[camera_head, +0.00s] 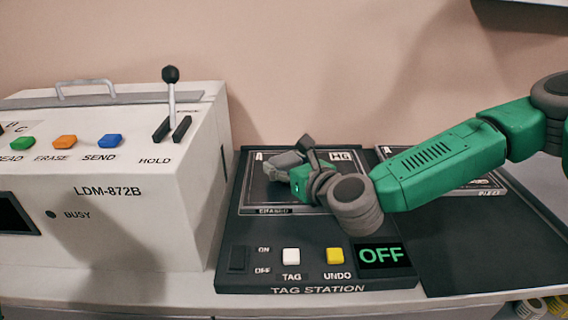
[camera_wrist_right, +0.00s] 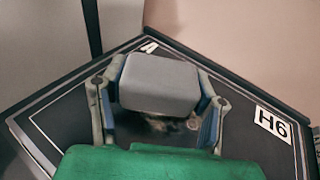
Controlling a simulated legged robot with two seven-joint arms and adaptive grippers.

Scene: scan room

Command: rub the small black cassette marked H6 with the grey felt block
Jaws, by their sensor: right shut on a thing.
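The black cassette marked H6 (camera_head: 258,188) lies flat on the tag station, its white H6 label at the upper right and an ERASED label on its near edge. It also fills much of the right wrist view (camera_wrist_right: 240,142). My right gripper (camera_head: 291,165) is over the cassette, shut on the grey felt block (camera_wrist_right: 158,82), which sits between its blue-padded fingers. A brownish smudge shows on the cassette just below the block in the wrist view. I cannot tell whether the block touches the cassette. My left gripper is not in view.
The tag station (camera_head: 310,230) has a switch, a white TAG button (camera_head: 291,255), a yellow UNDO button (camera_head: 335,255) and a display reading OFF (camera_head: 381,255). A white LDM-872B machine (camera_head: 110,220) with a lever stands left. Another cassette (camera_head: 491,187) lies right, partly behind my arm.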

